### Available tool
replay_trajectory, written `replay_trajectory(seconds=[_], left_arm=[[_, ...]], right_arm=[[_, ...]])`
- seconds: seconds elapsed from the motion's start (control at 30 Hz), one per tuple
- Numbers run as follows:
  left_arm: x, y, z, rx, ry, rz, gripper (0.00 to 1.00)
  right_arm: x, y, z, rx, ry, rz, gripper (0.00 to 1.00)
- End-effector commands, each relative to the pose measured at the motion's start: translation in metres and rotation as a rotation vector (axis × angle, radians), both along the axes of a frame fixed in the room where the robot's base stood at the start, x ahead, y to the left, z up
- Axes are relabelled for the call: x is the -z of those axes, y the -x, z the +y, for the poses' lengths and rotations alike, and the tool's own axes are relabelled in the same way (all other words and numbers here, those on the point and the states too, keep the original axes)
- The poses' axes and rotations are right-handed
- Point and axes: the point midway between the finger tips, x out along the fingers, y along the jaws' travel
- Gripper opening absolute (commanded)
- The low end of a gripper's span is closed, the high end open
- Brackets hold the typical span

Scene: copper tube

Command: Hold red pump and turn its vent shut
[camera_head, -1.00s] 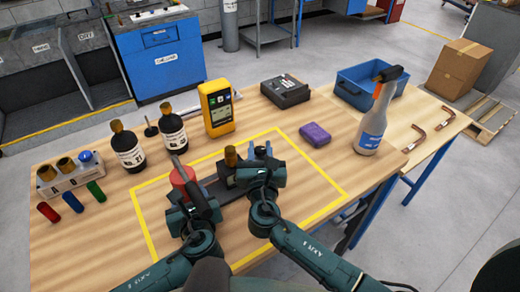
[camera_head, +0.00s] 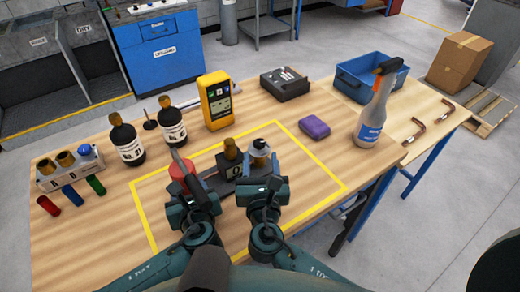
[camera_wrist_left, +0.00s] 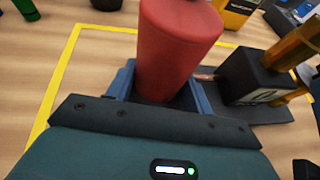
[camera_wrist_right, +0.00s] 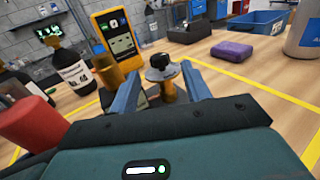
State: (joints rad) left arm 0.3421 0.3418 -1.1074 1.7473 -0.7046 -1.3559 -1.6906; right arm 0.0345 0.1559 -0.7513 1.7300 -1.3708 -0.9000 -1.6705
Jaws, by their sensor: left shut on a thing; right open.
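The red pump has a red cylinder (camera_head: 181,170), a dark base block (camera_head: 230,170) and brass fittings (camera_head: 230,148), and lies inside the yellow outline. My left gripper (camera_wrist_left: 158,85) is shut on the red cylinder, with a blue jaw on each side; in the head view it partly hides the cylinder. The vent (camera_head: 260,150), a pale disc with a black top on a brass stem, stands at the pump's right end. My right gripper (camera_wrist_right: 160,85) is open on the near side of the vent. In the right wrist view the vent (camera_wrist_right: 163,70) shows between the spread jaws; contact cannot be told.
Two dark bottles (camera_head: 127,142) and a yellow meter (camera_head: 214,102) stand behind the pump. A purple block (camera_head: 314,127) and a spray bottle (camera_head: 373,115) are to the right. A fitting rack (camera_head: 70,170) is at left. The table inside the outline's right part is clear.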

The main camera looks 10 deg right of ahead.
Motion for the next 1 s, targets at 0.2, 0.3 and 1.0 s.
replay_trajectory(seconds=[0.2,0.3,1.0], left_arm=[[-0.001,-0.001,0.0,0.0,0.0,-0.002,0.0],[-0.001,-0.001,0.0,0.0,0.0,-0.002,0.0],[-0.001,-0.001,0.0,0.0,0.0,-0.002,0.0]], right_arm=[[-0.001,0.01,0.001,0.002,0.0,-0.001,0.48],[-0.001,0.01,0.001,0.002,0.0,-0.001,0.48],[-0.052,0.001,0.011,-0.616,-0.024,-0.398,0.48]])
